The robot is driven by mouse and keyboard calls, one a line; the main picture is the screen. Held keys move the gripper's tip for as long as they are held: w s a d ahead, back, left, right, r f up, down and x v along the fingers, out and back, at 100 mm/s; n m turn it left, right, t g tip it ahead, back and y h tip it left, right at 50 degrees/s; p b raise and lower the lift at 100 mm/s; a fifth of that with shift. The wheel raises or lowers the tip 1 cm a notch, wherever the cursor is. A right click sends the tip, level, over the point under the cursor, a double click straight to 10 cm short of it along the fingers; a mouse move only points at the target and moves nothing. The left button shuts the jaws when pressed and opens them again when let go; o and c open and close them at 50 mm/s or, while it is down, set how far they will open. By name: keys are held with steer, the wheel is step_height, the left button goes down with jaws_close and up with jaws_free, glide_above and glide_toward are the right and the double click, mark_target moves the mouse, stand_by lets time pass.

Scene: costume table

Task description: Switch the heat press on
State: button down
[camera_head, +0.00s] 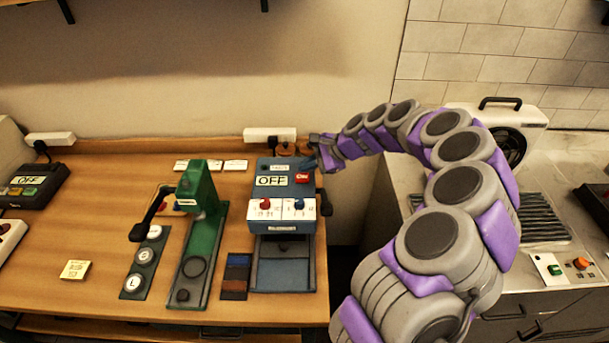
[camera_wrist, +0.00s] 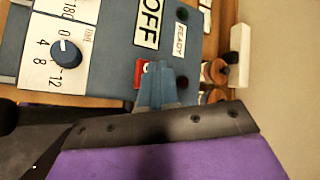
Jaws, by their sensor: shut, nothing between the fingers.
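The blue heat press (camera_head: 283,222) stands at the right end of the wooden table. Its display reads OFF (camera_head: 271,181), with a red switch (camera_head: 302,178) to the right of it and a white panel with a red and a blue dial below. The wrist view shows the OFF plate (camera_wrist: 149,22), the blue dial (camera_wrist: 66,53) and part of the red switch (camera_wrist: 138,73). My gripper (camera_head: 313,160) is shut and empty at the upper right of the press. In the wrist view its fingertips (camera_wrist: 160,72) overlap the switch edge; I cannot tell whether they touch it.
A green press (camera_head: 203,230) with a black handle stands to the left, beside a strip of round pieces (camera_head: 145,262). Another device reading OFF (camera_head: 28,186) is at far left. A white socket strip (camera_head: 269,135) and spools (camera_wrist: 214,71) are behind the press. A gap separates the right counter.

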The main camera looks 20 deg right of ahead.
steer(key=shift+a, duration=0.7)
steer(key=shift+d+f, duration=0.2)
steer(key=shift+d, duration=0.35)
steer(key=shift+d+f, duration=0.15)
steer(key=shift+d, duration=0.35)
steer(key=shift+a, duration=0.5)
steer(key=shift+d+f, duration=0.1)
steer(key=shift+d+f, duration=0.15)
steer(key=shift+d, duration=0.2)
